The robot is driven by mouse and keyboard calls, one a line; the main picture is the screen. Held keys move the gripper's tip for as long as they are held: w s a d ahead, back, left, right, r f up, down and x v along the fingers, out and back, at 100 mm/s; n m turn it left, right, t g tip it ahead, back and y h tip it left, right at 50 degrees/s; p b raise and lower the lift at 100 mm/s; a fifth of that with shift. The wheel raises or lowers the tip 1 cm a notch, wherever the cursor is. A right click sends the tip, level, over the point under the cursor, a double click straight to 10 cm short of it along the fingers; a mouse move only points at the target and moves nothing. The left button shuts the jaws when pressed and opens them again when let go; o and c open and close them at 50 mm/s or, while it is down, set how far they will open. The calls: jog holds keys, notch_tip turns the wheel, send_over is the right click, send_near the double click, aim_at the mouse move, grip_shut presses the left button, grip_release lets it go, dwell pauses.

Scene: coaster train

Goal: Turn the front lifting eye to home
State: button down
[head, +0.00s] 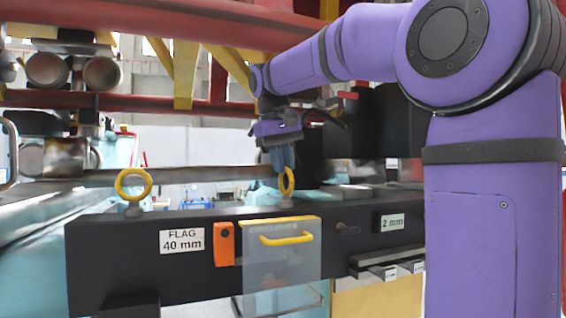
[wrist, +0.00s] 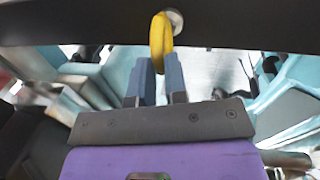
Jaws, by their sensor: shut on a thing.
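Two yellow lifting eyes stand upright on a black beam (head: 180,230) in the head view. The left eye (head: 147,190) shows its open ring nearly face-on. The right eye (head: 291,181) looks narrower, turned more edge-on. My gripper (head: 282,168) reaches down from above and is shut on this right eye, its blue fingers covering part of the ring. In the wrist view, my gripper (wrist: 160,66) has one finger on each side of the yellow eye (wrist: 160,38), seen edge-on above the beam (wrist: 80,25). The pictures do not mark which eye is the front one.
On the beam's face are a "FLAG 40 mm" label (head: 182,240), an orange block (head: 224,244), a clear panel (head: 270,280) with a yellow handle (head: 286,239) and a "2 mm" label (head: 391,222). A red rail (head: 190,108) crosses behind, and dark machinery stands right of my gripper.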

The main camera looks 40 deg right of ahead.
jog(key=m, duration=0.4)
jog(key=shift+d+m+g, duration=0.1)
jog(key=shift+m+g, duration=0.2)
jog(key=shift+g, duration=0.1)
jog(key=m+y, duration=0.1)
jog(key=m, duration=0.3)
jog(key=shift+d+m+g, duration=0.15)
jog(key=shift+m+g, duration=0.15)
jog(key=m, duration=0.4)
jog(key=shift+d+m+y, duration=0.1)
jog(key=shift+m+y, duration=0.2)
jog(key=shift+y, duration=0.1)
jog(key=shift+s+m+y, duration=0.15)
jog(key=shift+m+y, duration=0.25)
jog(key=shift+m, duration=1.8)
jog(key=c, duration=1.1)
grip_release()
jog(key=shift+c, duration=0.2)
